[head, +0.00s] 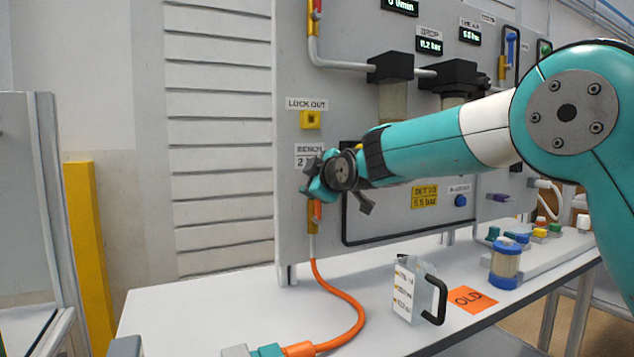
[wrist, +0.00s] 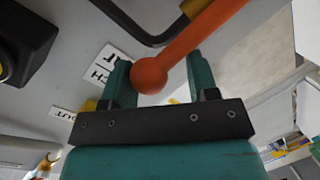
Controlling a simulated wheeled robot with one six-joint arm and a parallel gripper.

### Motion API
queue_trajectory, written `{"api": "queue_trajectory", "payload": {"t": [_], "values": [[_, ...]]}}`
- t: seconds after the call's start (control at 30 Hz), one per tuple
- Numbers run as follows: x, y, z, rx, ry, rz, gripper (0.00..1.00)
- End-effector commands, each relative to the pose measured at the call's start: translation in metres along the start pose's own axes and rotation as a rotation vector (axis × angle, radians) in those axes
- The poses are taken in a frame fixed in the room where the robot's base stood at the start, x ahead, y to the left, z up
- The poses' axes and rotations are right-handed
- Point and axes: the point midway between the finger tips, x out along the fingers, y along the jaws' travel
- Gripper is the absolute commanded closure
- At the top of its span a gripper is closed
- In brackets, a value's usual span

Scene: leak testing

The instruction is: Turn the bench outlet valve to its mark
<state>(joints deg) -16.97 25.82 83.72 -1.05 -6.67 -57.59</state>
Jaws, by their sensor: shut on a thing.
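The bench outlet valve (head: 312,218) is on the grey panel under the label "BENCH" (head: 309,150), with a yellow body and an orange hose below. My gripper (head: 316,190) is in front of it and hides most of the valve. In the wrist view, the valve's orange lever (wrist: 200,36) ends in a round knob, which lies between the two teal fingers of my gripper (wrist: 158,60). My gripper is shut on this lever. The lever slants up to the right in that view. I cannot make out the mark.
A yellow lockout block (head: 310,120) sits above the valve. The orange hose (head: 352,318) runs down to the bench. A dark pipe loop (head: 400,238) borders the panel.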

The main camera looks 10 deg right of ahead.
Motion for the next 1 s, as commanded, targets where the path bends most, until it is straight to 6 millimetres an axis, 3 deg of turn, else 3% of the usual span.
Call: {"api": "queue_trajectory", "payload": {"t": [0.03,0.4,0.43,0.53,0.57,0.87,1.0], "values": [[0.002,-0.007,0.009,-0.011,-0.024,-0.013,0.88],[0.002,-0.007,0.009,-0.016,-0.025,-0.013,0.89],[0.002,-0.007,0.009,-0.016,-0.025,-0.013,0.44],[0.002,-0.007,0.008,-0.014,-0.021,-0.012,0.21],[0.002,-0.006,0.007,-0.014,-0.02,-0.012,0.18],[-0.001,-0.004,0.002,-0.012,-0.01,-0.006,0.18],[-0.017,-0.003,0.002,-0.011,-0.008,-0.004,0.18]]}}
